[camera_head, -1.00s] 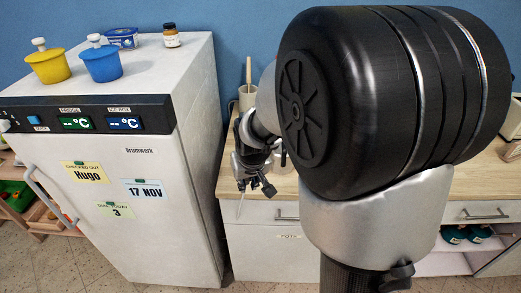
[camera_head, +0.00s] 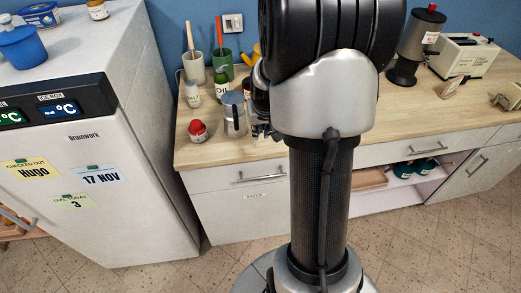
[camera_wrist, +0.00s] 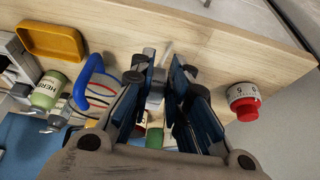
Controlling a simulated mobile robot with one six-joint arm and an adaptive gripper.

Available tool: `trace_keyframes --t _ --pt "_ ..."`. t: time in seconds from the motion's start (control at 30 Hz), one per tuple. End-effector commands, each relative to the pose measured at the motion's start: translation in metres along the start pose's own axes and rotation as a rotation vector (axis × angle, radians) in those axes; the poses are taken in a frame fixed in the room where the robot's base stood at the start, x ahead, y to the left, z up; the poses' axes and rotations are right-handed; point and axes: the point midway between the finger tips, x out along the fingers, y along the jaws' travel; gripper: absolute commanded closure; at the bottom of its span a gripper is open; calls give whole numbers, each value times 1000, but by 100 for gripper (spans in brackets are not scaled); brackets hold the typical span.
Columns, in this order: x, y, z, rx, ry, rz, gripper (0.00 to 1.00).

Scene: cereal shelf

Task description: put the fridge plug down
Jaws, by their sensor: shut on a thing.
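My gripper (camera_wrist: 155,80) is in the wrist view, its dark fingers closed around a small grey thing (camera_wrist: 155,98), which seems to be the fridge plug. It is mostly hidden by the fingers, and a pale piece shows beyond the tips. In the head view my gripper (camera_head: 262,130) is just right of a metal pot, over the wooden counter (camera_head: 215,158), partly hidden by my arm. I cannot tell whether the plug touches the counter.
On the counter are a red-and-white timer (camera_head: 198,130), the metal pot (camera_head: 234,112), an oil bottle (camera_head: 221,84) and utensil holders. A wall socket (camera_head: 233,22) is behind. The wrist view shows a blue-handled striped item (camera_wrist: 92,85) and a yellow tray (camera_wrist: 52,41). The counter's front-left is clear.

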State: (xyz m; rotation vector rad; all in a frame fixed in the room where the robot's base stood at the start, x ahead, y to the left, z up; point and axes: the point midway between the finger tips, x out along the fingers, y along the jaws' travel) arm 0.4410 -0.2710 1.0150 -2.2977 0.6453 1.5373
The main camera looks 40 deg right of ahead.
Motion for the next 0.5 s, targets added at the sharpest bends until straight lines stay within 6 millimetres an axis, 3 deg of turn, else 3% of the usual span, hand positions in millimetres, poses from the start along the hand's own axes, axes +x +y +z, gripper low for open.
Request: trace_keyframes --t 0.1,0.37,0.5 --pt "24 0 10 -1 -2 0 100" --pt "41 0 17 -1 0 0 100" --pt "62 0 26 0 -1 0 100"
